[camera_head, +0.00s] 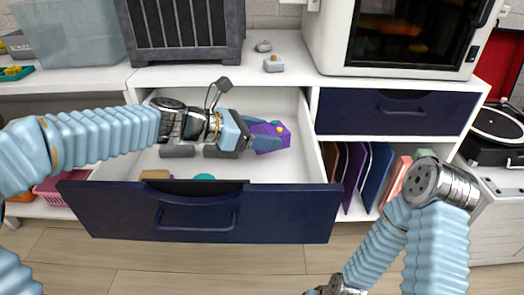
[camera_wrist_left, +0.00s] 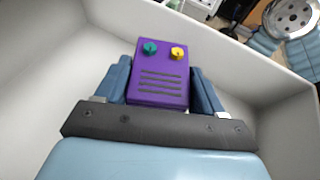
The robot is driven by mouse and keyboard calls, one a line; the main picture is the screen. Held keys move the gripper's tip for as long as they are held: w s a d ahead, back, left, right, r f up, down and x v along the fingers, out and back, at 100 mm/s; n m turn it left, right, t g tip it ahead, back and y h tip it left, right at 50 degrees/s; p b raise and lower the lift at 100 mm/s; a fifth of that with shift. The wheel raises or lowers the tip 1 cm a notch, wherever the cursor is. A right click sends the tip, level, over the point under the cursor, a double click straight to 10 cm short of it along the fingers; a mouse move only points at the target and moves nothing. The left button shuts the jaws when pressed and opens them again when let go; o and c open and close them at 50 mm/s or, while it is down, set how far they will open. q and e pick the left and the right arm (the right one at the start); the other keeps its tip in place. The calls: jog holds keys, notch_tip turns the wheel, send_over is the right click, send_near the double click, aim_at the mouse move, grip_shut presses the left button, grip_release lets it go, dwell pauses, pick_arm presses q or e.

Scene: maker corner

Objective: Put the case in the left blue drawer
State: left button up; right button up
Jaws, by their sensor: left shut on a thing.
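The left blue drawer (camera_head: 285,207) is pulled open, with a white inside and a dark blue front. The purple case (camera_head: 272,139) has a teal knob, a yellow knob and several dark slots; it also shows in the left wrist view (camera_wrist_left: 157,97). My left gripper (camera_head: 262,137) is shut on the case, its blue fingers on both sides, over the right part of the open drawer. I cannot tell whether the case touches the drawer floor. My right arm shows at the lower right; its gripper fingers are not visible.
A tan item (camera_head: 155,175) and a teal item (camera_head: 204,177) lie near the drawer's front wall. The right blue drawer (camera_head: 390,110) is shut, above upright folders (camera_head: 377,177). A 3D printer (camera_head: 408,37), a grey crate (camera_head: 184,30) and a small grey item (camera_head: 274,65) stand on the top.

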aim_at(263, 158)
pick_arm(q)
jog(key=shift+w+d+f, duration=0.1)
jog(key=shift+w+f, duration=0.45)
jog(key=shift+f, duration=0.15)
jog(key=shift+w+f+b, duration=0.2)
jog(key=shift+f+b, duration=0.15)
jog(key=shift+f, duration=0.6)
jog(key=shift+w+f+b, duration=0.15)
jog(key=shift+f+b, duration=0.2)
jog(key=shift+f, duration=0.55)
jog(key=shift+f, duration=0.1)
jog(key=shift+f, duration=0.15)
jog(key=o, duration=1.2)
jog(key=shift+r, duration=0.35)
jog(key=p+v, duration=0.1)
jog(key=v, duration=1.1)
jog(key=shift+f, duration=0.15)
